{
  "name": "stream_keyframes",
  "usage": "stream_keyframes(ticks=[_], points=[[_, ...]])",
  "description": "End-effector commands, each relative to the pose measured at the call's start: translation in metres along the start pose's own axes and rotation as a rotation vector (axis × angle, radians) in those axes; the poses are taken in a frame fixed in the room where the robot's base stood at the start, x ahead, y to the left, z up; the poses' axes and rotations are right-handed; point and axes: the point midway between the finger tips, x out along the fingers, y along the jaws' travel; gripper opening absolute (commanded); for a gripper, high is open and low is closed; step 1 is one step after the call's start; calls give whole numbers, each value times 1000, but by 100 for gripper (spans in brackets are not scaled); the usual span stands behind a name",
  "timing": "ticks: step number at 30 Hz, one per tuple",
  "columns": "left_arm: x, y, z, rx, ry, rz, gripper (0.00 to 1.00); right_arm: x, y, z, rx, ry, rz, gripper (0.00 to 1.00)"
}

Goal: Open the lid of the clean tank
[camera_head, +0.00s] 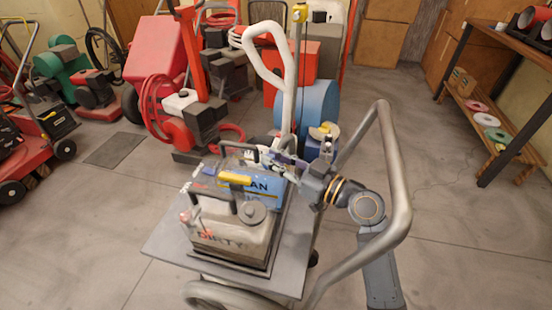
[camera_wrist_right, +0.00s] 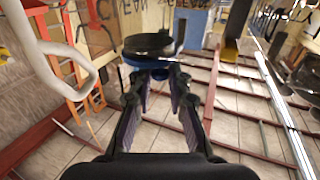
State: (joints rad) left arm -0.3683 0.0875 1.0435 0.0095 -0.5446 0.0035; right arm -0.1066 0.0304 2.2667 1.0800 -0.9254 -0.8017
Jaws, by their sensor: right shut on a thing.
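The blue clean tank (camera_head: 262,193), marked with partly covered letters ending in "AN", stands on a grey cart platform behind the dirty tank (camera_head: 228,238). My right gripper (camera_head: 272,157) comes in from the right over the top of the clean tank and hides part of it. Whether the lid is seated on or apart from the tank's opening is unclear. My left gripper is not in view.
The cart platform (camera_head: 175,243) has a curved grey handle (camera_head: 395,165) at its right. A white upright handle (camera_head: 288,100) rises close behind the tanks. Red machines (camera_head: 155,60) stand at the back left, and a shelf (camera_head: 480,115) stands at the right. The floor at the right is clear.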

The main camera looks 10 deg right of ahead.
Motion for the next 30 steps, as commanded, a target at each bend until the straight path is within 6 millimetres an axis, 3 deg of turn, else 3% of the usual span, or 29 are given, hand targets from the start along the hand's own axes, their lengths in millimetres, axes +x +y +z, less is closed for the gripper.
stream_keyframes(ticks=[7, 14, 20, 30], points=[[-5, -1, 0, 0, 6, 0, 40, 0, 1, -3, 18, -8, 0, 0], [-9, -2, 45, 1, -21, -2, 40, 1, 4, -14, 119, -51, 0, 0], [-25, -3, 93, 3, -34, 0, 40, 3, 9, -21, 258, -110, 0, 0], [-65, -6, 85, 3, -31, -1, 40, 7, 18, -26, 466, -194, 1, 0]])
